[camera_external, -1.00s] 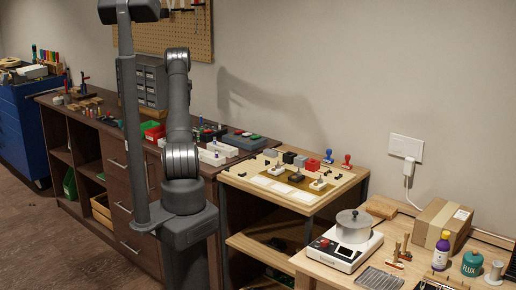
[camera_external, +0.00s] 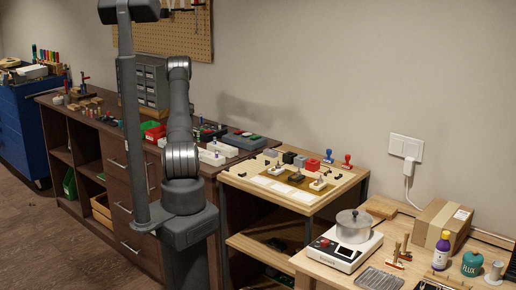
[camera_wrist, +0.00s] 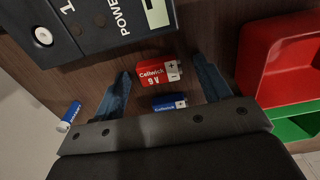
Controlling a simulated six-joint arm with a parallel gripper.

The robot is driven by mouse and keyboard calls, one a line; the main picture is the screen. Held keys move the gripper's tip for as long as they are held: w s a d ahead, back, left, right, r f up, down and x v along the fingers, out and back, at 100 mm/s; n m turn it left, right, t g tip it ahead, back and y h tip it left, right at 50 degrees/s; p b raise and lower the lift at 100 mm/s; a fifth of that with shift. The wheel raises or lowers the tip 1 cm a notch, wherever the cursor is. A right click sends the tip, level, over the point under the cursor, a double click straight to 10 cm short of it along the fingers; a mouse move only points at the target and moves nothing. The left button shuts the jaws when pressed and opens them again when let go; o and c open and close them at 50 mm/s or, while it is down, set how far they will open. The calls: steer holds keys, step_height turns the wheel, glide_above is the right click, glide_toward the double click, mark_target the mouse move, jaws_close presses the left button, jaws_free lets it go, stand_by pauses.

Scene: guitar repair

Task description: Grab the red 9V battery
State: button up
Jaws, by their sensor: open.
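The red 9V battery (camera_wrist: 152,74), labelled "Cellwick 9 V", lies on the dark brown surface in the wrist view. My gripper (camera_wrist: 161,65) is open, with one finger to the left of the battery and one to the right. No contact between fingers and battery shows. The height of the fingertips over the surface is hard to tell. In the external view my arm hides the gripper, and I cannot make out the battery there.
A blue battery (camera_wrist: 170,105) lies close below the red one, also between the fingers. Another blue battery (camera_wrist: 70,114) lies at left. A dark "POWER" device (camera_wrist: 88,22) is just above. A red bin (camera_wrist: 262,60) and a green bin (camera_wrist: 297,125) stand at right.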

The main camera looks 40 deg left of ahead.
steer(key=c, duration=1.1)
